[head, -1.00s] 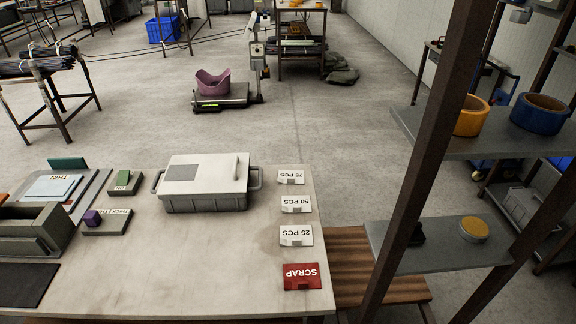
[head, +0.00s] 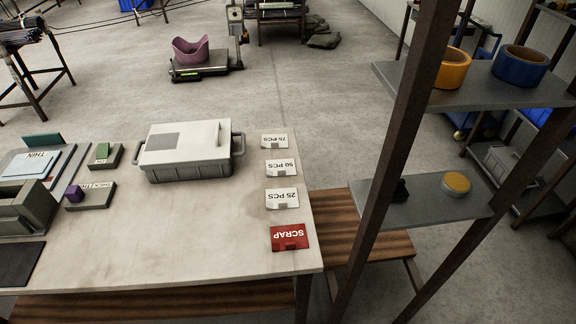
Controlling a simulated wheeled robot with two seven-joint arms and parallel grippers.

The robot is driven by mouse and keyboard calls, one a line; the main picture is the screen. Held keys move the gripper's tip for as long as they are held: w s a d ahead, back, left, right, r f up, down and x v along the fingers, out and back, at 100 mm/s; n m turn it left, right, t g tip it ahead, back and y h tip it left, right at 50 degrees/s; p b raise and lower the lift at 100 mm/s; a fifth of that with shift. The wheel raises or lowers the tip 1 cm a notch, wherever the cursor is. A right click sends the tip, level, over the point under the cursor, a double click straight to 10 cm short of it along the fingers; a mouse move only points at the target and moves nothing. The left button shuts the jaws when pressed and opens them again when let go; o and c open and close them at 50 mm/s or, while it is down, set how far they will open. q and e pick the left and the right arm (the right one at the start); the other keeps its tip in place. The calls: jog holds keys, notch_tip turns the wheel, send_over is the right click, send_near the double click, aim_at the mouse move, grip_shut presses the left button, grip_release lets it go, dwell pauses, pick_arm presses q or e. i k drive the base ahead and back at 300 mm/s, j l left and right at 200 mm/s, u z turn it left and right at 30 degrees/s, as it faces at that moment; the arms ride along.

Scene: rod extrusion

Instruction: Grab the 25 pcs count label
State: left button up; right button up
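The 25 pcs label (head: 282,198) is a small white card with dark print, upside down in the head view. It lies near the right edge of the pale table (head: 200,240). It is third from the back in a column of labels. Behind it are the white 50 pcs label (head: 281,167) and the 75 pcs label (head: 274,141). In front of it is the red scrap label (head: 289,238). Neither of my grippers shows in the head view.
A grey lidded box (head: 188,151) stands left of the labels. A steel shelf rack (head: 425,205) with a dark upright stands right of the table, holding an orange roll (head: 453,69) and a blue roll (head: 520,66). The table front is mostly clear.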

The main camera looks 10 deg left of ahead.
aim_at(287, 198)
jog(key=k+j+z, duration=0.1)
jog(key=j+z, duration=0.15)
jog(key=k+j+z, duration=0.2)
jog(key=j, duration=0.15)
jog(key=j+z, duration=0.25)
